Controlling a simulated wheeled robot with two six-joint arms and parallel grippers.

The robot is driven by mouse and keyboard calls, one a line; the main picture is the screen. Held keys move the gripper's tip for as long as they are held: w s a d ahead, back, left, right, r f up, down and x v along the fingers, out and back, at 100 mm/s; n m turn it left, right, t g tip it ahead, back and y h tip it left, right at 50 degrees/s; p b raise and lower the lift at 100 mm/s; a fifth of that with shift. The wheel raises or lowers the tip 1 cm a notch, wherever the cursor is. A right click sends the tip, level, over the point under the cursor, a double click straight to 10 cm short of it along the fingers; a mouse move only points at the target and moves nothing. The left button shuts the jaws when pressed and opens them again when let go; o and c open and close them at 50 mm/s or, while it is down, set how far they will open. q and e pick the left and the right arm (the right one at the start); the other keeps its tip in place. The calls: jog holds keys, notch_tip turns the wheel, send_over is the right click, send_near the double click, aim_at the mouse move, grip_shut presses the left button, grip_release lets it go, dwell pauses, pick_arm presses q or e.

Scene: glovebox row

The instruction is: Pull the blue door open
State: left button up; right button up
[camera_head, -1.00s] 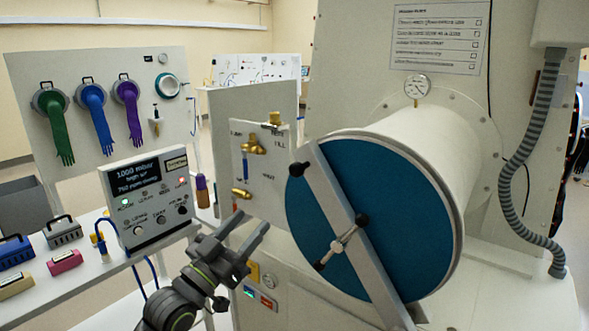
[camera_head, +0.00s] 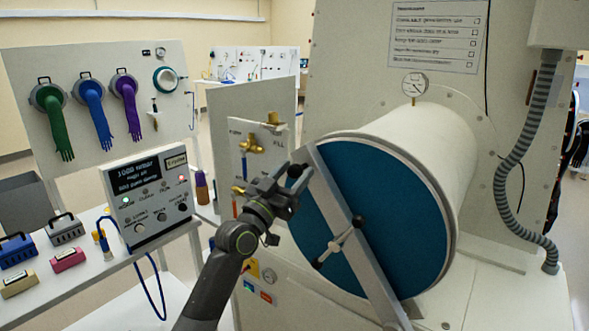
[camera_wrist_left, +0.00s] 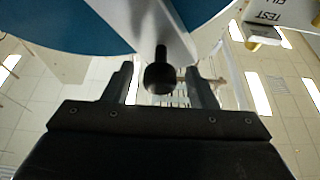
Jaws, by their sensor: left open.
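The blue door (camera_head: 375,205) is a round disc closing the front of a white cylindrical chamber. A grey diagonal bar (camera_head: 340,205) crosses it, with a metal cross handle (camera_head: 341,243) with black knobs at its middle. A black knob (camera_head: 297,170) sits at the bar's upper left end. My left gripper (camera_head: 289,184) is at this knob, with its jaws open. In the left wrist view the black knob (camera_wrist_left: 160,78) shows between the two spread fingers, with a gap on each side. The blue door (camera_wrist_left: 65,25) fills the top left there. My right gripper is out of view.
A valve panel (camera_head: 250,150) with brass fittings stands just behind my left gripper. A control box (camera_head: 148,198) and small coloured cases (camera_head: 68,258) are on a white bench at left. A ribbed hose (camera_head: 515,180) hangs at right.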

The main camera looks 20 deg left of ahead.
pick_arm(q)
jog(key=shift+w+d+r, duration=0.1)
jog(key=shift+w+r, duration=0.05)
jog(key=shift+w, duration=0.15)
grip_shut()
